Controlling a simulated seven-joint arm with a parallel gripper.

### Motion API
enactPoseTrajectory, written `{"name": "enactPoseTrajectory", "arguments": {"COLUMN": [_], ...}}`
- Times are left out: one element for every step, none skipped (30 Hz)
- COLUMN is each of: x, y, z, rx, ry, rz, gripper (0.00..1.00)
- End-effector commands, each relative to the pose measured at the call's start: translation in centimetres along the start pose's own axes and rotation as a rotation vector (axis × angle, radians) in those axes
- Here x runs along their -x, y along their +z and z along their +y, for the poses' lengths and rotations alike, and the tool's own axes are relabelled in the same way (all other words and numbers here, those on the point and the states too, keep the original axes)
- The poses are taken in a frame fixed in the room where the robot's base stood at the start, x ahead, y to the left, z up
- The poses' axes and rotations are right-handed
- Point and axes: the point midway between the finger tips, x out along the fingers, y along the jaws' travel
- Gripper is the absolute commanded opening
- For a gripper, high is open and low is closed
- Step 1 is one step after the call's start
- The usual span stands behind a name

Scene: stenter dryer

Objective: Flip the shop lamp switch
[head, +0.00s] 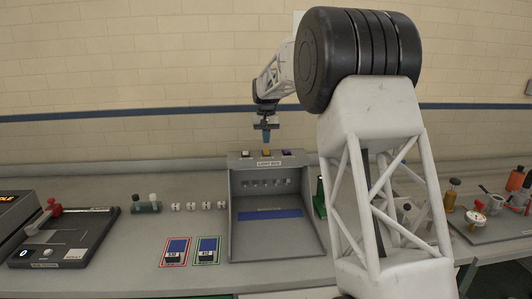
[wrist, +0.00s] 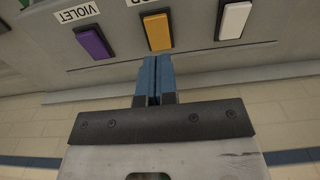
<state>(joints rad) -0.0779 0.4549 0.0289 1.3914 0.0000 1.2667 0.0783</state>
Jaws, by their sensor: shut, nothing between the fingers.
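The light box (head: 236,205) stands on the bench with a row of three rocker switches on its top. The orange middle switch (head: 267,152) shows large in the wrist view (wrist: 158,32), with its label mostly cut off at the top edge. The purple switch (wrist: 94,43) labelled VIOLET and a white switch (wrist: 233,21) flank it. My gripper (head: 267,141) is shut and empty above the middle switch. Its blue fingertips (wrist: 156,59) lie just short of the orange switch in the wrist view. I cannot tell whether they touch it.
Two framed cards (head: 190,252) and several small white blocks (head: 206,205) lie left of the box. A black device with a red-knobbed lever (head: 55,208) is further left. Bottles and a gauge (head: 477,206) stand at right. My arm hides part of the bench.

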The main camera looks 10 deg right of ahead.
Motion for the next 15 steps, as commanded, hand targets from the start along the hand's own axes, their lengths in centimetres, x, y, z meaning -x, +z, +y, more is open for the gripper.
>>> {"name": "enactPoseTrajectory", "arguments": {"x": [0.3, 0.5, 0.7, 0.9, 1.0, 1.2, 1.4, 1.6, 1.8, 2.0, 2.1, 2.4, 2.5, 2.7, 2.9], "y": [0.0, 0.0, 0.0, 0.0, 0.0, 0.0, 0.0, 0.0, 0.0, 0.0, 0.0, 0.0, 0.0, 0.0, 0.0], "z": [0.0, 0.0, 0.0, 0.0, 0.0, 0.0, 0.0, 0.0, 0.0, 0.0, 0.0, 0.0, 0.0, 0.0, 0.0], "rx": [0.000, 0.000, 0.000, 0.000, 0.000, 0.000, 0.000, 0.000, 0.000, 0.000, 0.000, 0.000, 0.000, 0.000, 0.000], "ry": [0.000, 0.000, 0.000, 0.000, 0.000, 0.000, 0.000, 0.000, 0.000, 0.000, 0.000, 0.000, 0.000, 0.000, 0.000], "rz": [0.001, 0.001, 0.001, 0.001, 0.001, 0.001, 0.001, 0.001, 0.001, 0.000, 0.000, 0.000, 0.001, 0.001, 0.001], "gripper": [0.00, 0.00, 0.00, 0.00, 0.00, 0.00, 0.00, 0.00, 0.00, 0.00, 0.00, 0.00, 0.00, 0.00, 0.00]}}
